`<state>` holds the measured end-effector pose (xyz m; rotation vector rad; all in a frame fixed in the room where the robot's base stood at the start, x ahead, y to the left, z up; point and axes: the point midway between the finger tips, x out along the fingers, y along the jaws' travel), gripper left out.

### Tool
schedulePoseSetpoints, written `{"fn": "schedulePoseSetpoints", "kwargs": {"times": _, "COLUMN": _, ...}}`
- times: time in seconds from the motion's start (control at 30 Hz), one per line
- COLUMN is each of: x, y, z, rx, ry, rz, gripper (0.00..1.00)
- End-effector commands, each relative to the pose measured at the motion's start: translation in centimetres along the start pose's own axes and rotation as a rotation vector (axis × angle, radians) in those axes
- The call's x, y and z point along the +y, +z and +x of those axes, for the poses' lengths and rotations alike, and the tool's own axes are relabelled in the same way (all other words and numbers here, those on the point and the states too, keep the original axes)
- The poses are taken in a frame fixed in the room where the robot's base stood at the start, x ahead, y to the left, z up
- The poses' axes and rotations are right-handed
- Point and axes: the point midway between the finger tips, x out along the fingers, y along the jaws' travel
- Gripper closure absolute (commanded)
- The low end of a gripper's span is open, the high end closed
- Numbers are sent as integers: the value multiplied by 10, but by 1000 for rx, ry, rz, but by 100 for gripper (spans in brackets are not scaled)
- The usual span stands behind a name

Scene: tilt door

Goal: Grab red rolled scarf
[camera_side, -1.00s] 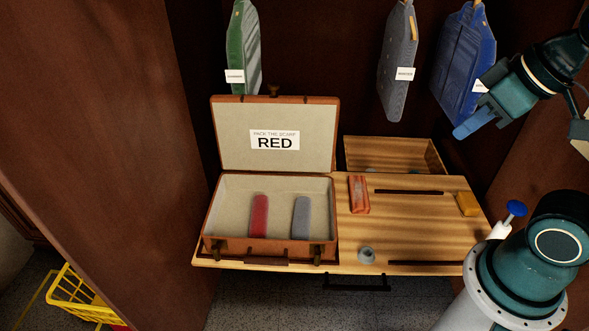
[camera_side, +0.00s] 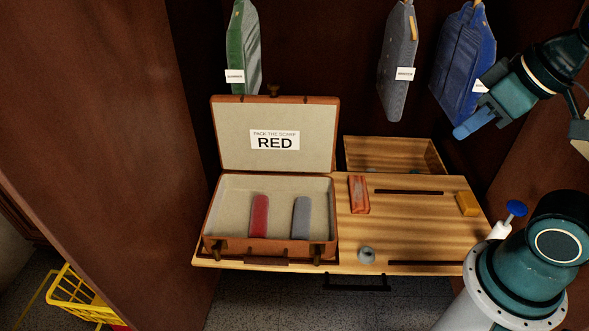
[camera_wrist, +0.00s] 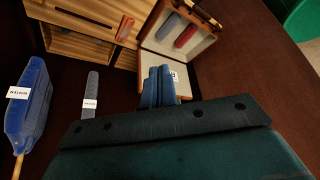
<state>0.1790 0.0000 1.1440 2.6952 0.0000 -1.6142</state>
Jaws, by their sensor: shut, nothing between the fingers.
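The red rolled scarf (camera_side: 259,216) lies in the left half of the open brown suitcase (camera_side: 262,247). A grey-blue roll (camera_side: 301,218) lies to its right in the same case. In the wrist view the red scarf (camera_wrist: 186,36) shows inside the case, beyond my fingers. My gripper (camera_side: 468,128) is in the upper right of the side view, in front of the blue hanging garment, well away from the scarf. Its blue fingers (camera_wrist: 157,86) are together and empty.
The suitcase lid stands up with a label reading "PACK THE SCARF RED" (camera_side: 274,140). On the wooden surface (camera_side: 410,225) lie an orange-red block (camera_side: 359,194), a yellow block (camera_side: 467,204) and a small grey object (camera_side: 366,255). Green (camera_side: 243,45), grey (camera_side: 397,60) and blue (camera_side: 463,60) garments hang behind.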

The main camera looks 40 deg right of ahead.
Motion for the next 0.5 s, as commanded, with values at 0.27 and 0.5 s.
{"fn": "schedulePoseSetpoints", "kwargs": {"times": 0.27, "x": 0, "y": 0, "z": 0, "rx": 0, "ry": 0, "rz": 0, "gripper": 100}}
{"fn": "schedulePoseSetpoints", "kwargs": {"times": 0.5, "x": 0, "y": 0, "z": 0, "rx": 0, "ry": 0, "rz": 0, "gripper": 80}}
